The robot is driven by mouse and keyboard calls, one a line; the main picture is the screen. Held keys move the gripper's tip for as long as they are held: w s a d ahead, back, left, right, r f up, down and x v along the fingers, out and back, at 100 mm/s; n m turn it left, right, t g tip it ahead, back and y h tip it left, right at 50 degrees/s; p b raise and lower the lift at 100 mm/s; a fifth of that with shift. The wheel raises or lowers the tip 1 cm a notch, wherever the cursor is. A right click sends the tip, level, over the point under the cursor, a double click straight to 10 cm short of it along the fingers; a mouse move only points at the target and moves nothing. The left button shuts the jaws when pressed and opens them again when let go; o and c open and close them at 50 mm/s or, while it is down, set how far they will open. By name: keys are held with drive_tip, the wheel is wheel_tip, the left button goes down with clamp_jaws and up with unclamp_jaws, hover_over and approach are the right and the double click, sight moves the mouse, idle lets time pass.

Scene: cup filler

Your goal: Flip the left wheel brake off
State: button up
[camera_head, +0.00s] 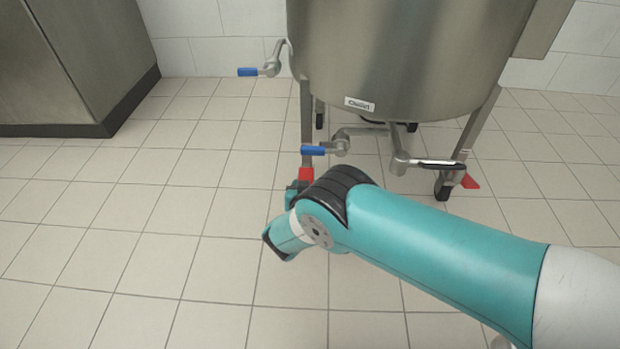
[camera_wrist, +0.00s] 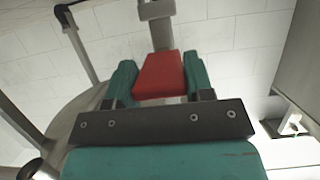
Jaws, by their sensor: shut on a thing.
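The left wheel's red brake pedal (camera_head: 306,174) shows at the foot of the tank's front left leg in the head view. It also shows as a flat red block in the wrist view (camera_wrist: 160,76). My gripper (camera_wrist: 159,68) has its teal fingers on either side of the pedal and is shut on it. In the head view my gripper (camera_head: 297,187) is at the pedal, partly hidden by my wrist. The left wheel itself is hidden behind the gripper. The right wheel's red brake pedal (camera_head: 469,181) sticks out beside the black right wheel (camera_head: 443,188).
The steel tank (camera_head: 400,50) stands over the wheels. A blue-handled valve (camera_head: 314,150) hangs just above my gripper, with an outlet pipe (camera_head: 400,162) to its right. Another blue-handled valve (camera_head: 248,72) is higher left. A steel cabinet (camera_head: 60,60) stands far left. The tiled floor (camera_head: 130,230) is clear.

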sight(306, 176)
wheel_tip(306, 176, up, 2)
drive_tip(key=g+p, duration=0.2)
drive_tip(key=shift+w+r+p, duration=0.1)
drive_tip(key=shift+r+p, duration=0.05)
drive_tip(key=shift+p, duration=0.15)
drive_tip(key=shift+w+r+g+p, duration=0.25)
drive_tip(key=shift+r+g+p, duration=0.3)
drive_tip(key=shift+g, duration=0.45)
drive_tip(key=shift+f, duration=0.1)
drive_tip(key=o, duration=1.3)
drive_tip(key=shift+p+v, duration=4.55)
drive_tip(key=shift+v, duration=4.15)
drive_tip(key=shift+w, duration=0.1)
